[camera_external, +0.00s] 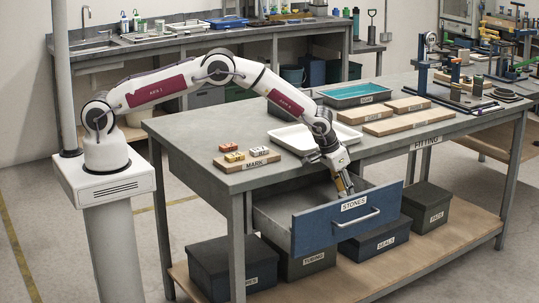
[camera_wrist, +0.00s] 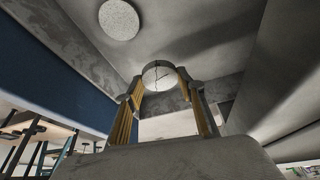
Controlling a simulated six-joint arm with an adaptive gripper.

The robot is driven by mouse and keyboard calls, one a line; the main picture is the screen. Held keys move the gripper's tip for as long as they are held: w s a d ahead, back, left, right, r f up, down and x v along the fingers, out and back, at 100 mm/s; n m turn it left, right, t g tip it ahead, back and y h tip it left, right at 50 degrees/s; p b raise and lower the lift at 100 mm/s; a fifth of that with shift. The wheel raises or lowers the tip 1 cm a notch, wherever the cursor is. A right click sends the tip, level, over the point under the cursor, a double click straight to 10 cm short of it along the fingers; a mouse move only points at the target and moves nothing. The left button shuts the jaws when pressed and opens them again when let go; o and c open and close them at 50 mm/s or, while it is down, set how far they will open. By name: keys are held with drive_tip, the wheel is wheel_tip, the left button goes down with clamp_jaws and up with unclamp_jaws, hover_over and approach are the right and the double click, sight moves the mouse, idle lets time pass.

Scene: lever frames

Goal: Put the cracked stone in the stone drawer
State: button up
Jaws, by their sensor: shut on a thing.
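The stone drawer (camera_external: 335,218), blue-fronted and labelled STONES, is pulled open below the bench top. My gripper (camera_external: 346,188) reaches down into its opening, near the front panel. In the wrist view my gripper (camera_wrist: 160,98) has yellow-padded fingers shut on the cracked stone (camera_wrist: 158,70), a pale round disc with a dark crack line. Another round, speckled grey stone (camera_wrist: 118,19) lies apart from it on the grey drawer floor. The held stone is hidden in the external view. I cannot tell whether it touches the drawer floor.
A white tray (camera_external: 285,139) stands on the bench just behind my forearm. A board marked MARK (camera_external: 247,162) with small blocks lies to its left. A teal-lined tray (camera_external: 356,93) and wooden boards (camera_external: 392,124) are further right. Labelled boxes (camera_external: 232,262) stand on the lower shelf.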

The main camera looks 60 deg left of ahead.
drive_tip(key=shift+f, duration=0.85)
drive_tip(key=shift+f, duration=0.1)
drive_tip(key=shift+f, duration=1.8)
drive_tip(key=o, duration=1.1)
drive_tip(key=shift+f, duration=0.15)
drive_tip(key=shift+r, duration=0.2)
drive_tip(key=shift+v, duration=5.95)
drive_tip(key=shift+r, duration=0.1)
